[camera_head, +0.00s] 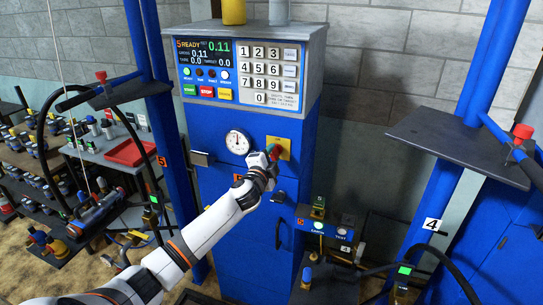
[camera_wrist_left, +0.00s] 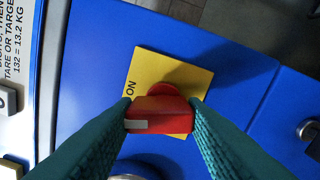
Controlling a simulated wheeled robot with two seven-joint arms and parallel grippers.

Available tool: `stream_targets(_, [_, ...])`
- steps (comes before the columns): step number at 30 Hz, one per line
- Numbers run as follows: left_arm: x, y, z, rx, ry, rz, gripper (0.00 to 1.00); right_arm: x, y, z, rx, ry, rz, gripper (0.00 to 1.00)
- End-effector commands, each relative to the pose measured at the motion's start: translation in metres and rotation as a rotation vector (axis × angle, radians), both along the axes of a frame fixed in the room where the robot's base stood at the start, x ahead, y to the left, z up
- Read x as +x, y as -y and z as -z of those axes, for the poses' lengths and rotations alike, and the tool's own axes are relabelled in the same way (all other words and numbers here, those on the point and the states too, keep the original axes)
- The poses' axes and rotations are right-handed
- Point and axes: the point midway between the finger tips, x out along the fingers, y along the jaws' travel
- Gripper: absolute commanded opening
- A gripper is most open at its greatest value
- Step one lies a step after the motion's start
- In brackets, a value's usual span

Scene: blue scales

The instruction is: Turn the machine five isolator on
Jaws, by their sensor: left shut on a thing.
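The blue machine cabinet (camera_head: 240,195) marked 5 stands in the middle of the head view. Its isolator has a yellow plate (camera_head: 285,146) on the cabinet front, right of the round dial. My left gripper (camera_head: 273,155) is at this plate and shut on the red isolator handle (camera_wrist_left: 150,121). In the left wrist view both teal fingers flank the handle, which lies crosswise in front of the yellow plate (camera_wrist_left: 185,75). The plate's word ON shows at its left edge, beside the upper left of the handle. The rest of the plate's lettering is hidden. My right gripper is out of view.
Above the isolator are a lit READY display (camera_head: 204,54) and a keypad (camera_head: 268,70). The dial (camera_head: 237,142) is close to my left wrist. A small control box (camera_head: 325,228) juts out lower right. Blue posts and grey shelves (camera_head: 458,140) flank the cabinet.

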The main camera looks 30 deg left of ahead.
Motion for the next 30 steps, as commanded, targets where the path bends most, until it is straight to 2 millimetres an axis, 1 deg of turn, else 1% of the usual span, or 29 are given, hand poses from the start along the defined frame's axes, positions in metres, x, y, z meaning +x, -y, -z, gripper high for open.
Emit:
stream_targets(6, [0.0001, 0.0004, 0.0003, 0.156, -0.04, 0.0, 0.15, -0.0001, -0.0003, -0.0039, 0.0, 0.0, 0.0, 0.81])
stream_targets(13, [0.0002, 0.0007, 0.0006, 0.266, -0.066, 0.0, 0.15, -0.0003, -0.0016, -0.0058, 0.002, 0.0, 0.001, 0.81])
stream_targets(21, [0.0002, 0.001, 0.0009, 0.319, -0.079, 0.001, 0.15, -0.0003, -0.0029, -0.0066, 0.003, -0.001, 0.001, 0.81])
stream_targets(30, [0.0002, 0.0011, 0.0012, 0.326, -0.08, 0.001, 0.15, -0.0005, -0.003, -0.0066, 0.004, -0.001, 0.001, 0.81])
